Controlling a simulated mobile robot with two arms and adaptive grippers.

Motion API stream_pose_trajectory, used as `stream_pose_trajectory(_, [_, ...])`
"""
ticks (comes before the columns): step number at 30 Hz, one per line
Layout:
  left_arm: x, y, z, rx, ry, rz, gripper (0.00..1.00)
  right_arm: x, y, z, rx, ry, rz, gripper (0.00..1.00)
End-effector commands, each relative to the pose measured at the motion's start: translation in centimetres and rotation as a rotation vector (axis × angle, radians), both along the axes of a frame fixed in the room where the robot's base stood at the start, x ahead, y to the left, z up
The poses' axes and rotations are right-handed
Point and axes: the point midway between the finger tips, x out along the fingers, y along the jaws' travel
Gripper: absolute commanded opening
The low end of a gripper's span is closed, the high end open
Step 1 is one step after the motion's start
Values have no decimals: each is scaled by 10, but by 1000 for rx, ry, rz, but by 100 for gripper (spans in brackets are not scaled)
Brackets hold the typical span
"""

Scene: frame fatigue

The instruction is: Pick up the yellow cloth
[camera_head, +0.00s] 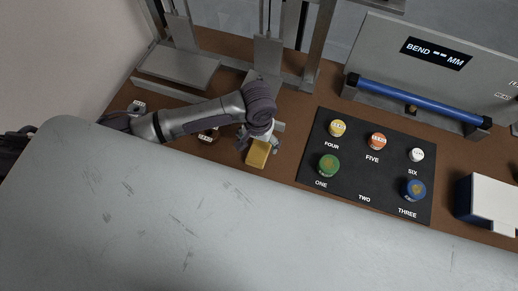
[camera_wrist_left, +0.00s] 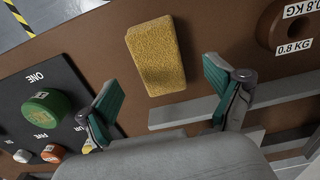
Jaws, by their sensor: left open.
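The yellow cloth (camera_head: 258,154) is a folded, rough-textured block on the brown bench top, left of the black numbered board. In the left wrist view the cloth (camera_wrist_left: 156,55) lies ahead of the fingers, with its near end around the gap between them. My left gripper (camera_head: 256,141) is at the cloth's upper edge in the head view and partly covers it. In the wrist view the left gripper (camera_wrist_left: 160,80) is open, its teal-padded fingers spread wide, with nothing held. Whether a finger touches the cloth cannot be told. My right gripper is not in view.
The black board (camera_head: 350,185) carries several coloured knobs labelled by number. A dark 0.8 KG weight (camera_wrist_left: 285,28) lies near the cloth. Metal frame rails stand behind, a blue bar (camera_head: 412,103) is at the back right, and a white box (camera_head: 487,200) is at the right.

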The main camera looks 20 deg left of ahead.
Motion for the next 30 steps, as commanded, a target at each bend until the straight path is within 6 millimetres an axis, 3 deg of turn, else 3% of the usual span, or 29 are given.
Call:
stream_pose_trajectory(10, [2, -1, -45, 2, 1, 0, 92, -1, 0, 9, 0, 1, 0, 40])
stream_pose_trajectory(19, [2, -1, -51, 1, 0, -1, 92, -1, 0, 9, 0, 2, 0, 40])
stream_pose_trajectory(30, [2, -1, -51, 1, 0, -1, 30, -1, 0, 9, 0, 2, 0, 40])
